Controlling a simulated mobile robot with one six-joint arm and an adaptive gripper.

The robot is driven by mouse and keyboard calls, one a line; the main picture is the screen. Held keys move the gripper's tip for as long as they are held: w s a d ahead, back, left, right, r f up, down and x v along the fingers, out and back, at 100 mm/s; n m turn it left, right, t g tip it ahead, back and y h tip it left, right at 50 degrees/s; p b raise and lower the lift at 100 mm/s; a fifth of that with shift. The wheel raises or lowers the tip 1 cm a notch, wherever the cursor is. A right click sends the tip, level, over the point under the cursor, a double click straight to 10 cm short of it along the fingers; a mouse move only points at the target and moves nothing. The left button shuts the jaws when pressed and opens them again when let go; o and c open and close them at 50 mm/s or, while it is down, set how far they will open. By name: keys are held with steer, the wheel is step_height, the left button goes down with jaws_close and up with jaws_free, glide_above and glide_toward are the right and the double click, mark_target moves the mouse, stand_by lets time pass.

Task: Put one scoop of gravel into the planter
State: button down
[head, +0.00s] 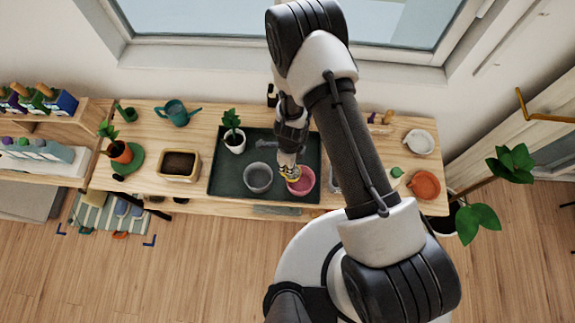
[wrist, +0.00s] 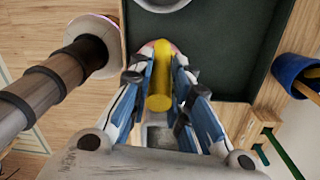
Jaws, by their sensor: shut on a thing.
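My gripper (head: 288,168) is over the dark green tray (head: 225,185), at the pink bowl (head: 302,186). It is shut on a yellow handle (wrist: 160,92), which stands between the fingers in the wrist view; I take it for the scoop's. The scoop's head is hidden, so I cannot tell whether it holds gravel. A grey bowl (head: 258,177) stands left of the pink one on the tray. A tan rectangular planter (head: 163,177) with dark soil is left of the tray. The pink bowl's contents are mostly hidden by my gripper.
A white pot with a plant (head: 235,145) stands on the tray, left of my gripper. A teal watering can (head: 175,113) and a potted plant (head: 121,152) are further left. A white bowl (head: 419,142) and an orange dish (head: 425,185) are right. Bare bench lies around the planter.

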steer(key=b, duration=0.5)
steer(key=shift+w+d, duration=0.1)
stand_by(0.7)
steer(key=shift+s+d+y+b, duration=0.3)
steer(key=shift+y+b, duration=0.2)
steer(key=shift+b, duration=2.35)
steer(key=shift+d+r+y+b, duration=0.35)
steer(key=shift+y+b, duration=0.35)
steer(key=shift+b, duration=3.15)
steer(key=shift+d+y+b, duration=1)
steer(key=shift+y+b, duration=0.4)
steer(key=shift+b, duration=3.1)
steer(key=shift+s+d+f+y+b, duration=0.15)
steer(key=shift+d+y+b, duration=0.85)
steer(key=shift+b, duration=1.3)
